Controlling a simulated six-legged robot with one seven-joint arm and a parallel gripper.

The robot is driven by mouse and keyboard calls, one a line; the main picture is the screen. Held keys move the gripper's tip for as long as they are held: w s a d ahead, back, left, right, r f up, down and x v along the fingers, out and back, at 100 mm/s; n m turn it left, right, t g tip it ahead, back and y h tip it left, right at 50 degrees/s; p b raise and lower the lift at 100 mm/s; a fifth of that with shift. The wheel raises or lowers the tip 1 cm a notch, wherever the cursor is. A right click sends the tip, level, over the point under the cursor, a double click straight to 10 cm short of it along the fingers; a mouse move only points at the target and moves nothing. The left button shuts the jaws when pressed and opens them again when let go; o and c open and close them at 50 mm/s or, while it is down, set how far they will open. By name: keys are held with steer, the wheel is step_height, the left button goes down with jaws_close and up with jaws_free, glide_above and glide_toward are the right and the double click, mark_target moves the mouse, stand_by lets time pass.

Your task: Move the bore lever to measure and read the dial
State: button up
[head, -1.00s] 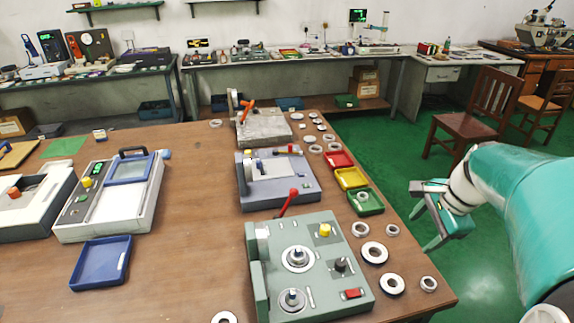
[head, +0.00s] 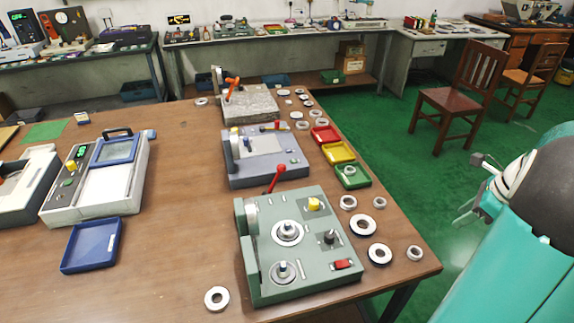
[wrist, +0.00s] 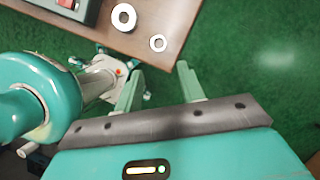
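The green fixture (head: 300,245) stands near the bench's front right, with a red-knobbed lever (head: 276,178) tilted up at its back. Behind it, the blue-grey fixture (head: 262,170) has a smaller red-tipped lever (head: 271,126). An orange lever (head: 232,86) rises from the stone-topped fixture (head: 250,108) at the back. I cannot tell which is the bore lever, and no dial reading is legible. My gripper (head: 477,190) is off the bench's right side over the green floor, touching nothing. In the wrist view, my gripper (wrist: 158,86) has its fingers apart, with nothing between them.
Several bearing rings, such as one near the corner (head: 380,253), lie along the right edge. Red (head: 325,135), yellow (head: 338,153) and green (head: 352,176) trays stand there. A blue tray (head: 92,246) and a display box (head: 105,175) are left. A chair (head: 465,100) stands beyond.

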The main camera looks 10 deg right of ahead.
steer(key=w+a+r+n, duration=0.1)
steer(key=a+n, duration=0.1)
steer(key=a, duration=0.1)
steer(key=w+a+r+n, duration=0.1)
steer(key=a+r+n, duration=0.1)
steer(key=a, duration=0.1)
steer(key=a+r+n, duration=0.1)
steer(key=a, duration=0.3)
steer(key=shift+w+r+n+h, duration=0.15)
steer(key=shift+w+n+h, duration=0.15)
steer(key=shift+w+n, duration=0.1)
jaws_close()
steer(key=s+a+r+n, duration=0.1)
steer(key=s+a+n, duration=0.1)
steer(key=a+n, duration=0.5)
steer(key=s+a+r+n+t+h, duration=0.1)
steer(key=s+a+r+n, duration=0.1)
steer(key=a+n, duration=0.6)
steer(key=s+a+r+n+t+h, duration=0.1)
steer(key=s+a+n, duration=0.3)
steer(key=a+n, duration=0.3)
steer(key=a, duration=0.4)
steer(key=shift+s+a+r+n, duration=0.25)
steer(key=shift+a+r+n, duration=0.05)
steer(key=shift+a+r, duration=0.1)
